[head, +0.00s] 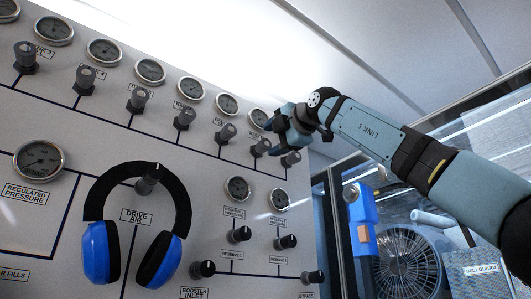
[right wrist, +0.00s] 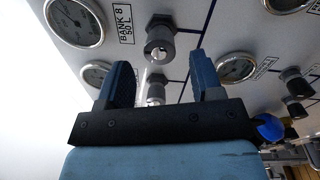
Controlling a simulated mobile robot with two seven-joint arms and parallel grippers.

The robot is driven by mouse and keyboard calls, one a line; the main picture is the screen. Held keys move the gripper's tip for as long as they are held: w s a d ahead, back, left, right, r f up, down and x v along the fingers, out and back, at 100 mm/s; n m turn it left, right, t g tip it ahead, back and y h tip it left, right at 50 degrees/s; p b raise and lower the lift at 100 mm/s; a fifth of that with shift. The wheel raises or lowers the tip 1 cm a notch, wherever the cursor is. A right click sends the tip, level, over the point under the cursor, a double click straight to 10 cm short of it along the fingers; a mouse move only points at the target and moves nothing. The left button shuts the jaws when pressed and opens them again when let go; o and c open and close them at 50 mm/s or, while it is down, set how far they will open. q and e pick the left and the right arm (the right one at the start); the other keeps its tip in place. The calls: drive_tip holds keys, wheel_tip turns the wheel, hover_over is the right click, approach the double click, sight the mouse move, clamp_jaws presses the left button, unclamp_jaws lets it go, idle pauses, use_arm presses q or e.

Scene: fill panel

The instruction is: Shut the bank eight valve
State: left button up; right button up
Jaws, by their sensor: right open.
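The bank eight valve is a dark, short-handled knob (right wrist: 160,42) on the grey panel. In the right wrist view it sits beside the "BANK 8 50 L" label (right wrist: 128,26), just beyond my fingertips. In the head view I take it to be the last knob (head: 291,158) at the right end of the upper row; its label and gauge are hidden behind my gripper. My right gripper (head: 290,138) is open in front of the panel, its two blue fingers apart in the right wrist view (right wrist: 161,70). Nothing shows held. My left gripper is out of view.
A neighbouring knob (right wrist: 155,88) shows between the fingers, close to the bank eight valve. Blue ear defenders (head: 100,250) hang over the drive air knob (head: 148,178). Reserve knobs (head: 240,234) sit below. A caged fan (head: 408,262) stands right of the panel.

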use_arm(q)
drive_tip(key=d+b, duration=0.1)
drive_tip(key=b, duration=0.1)
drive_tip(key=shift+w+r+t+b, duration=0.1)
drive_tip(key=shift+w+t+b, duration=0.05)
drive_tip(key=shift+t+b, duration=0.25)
use_arm(e)
drive_tip(key=v, duration=0.9)
drive_tip(key=shift+s+d, duration=0.25)
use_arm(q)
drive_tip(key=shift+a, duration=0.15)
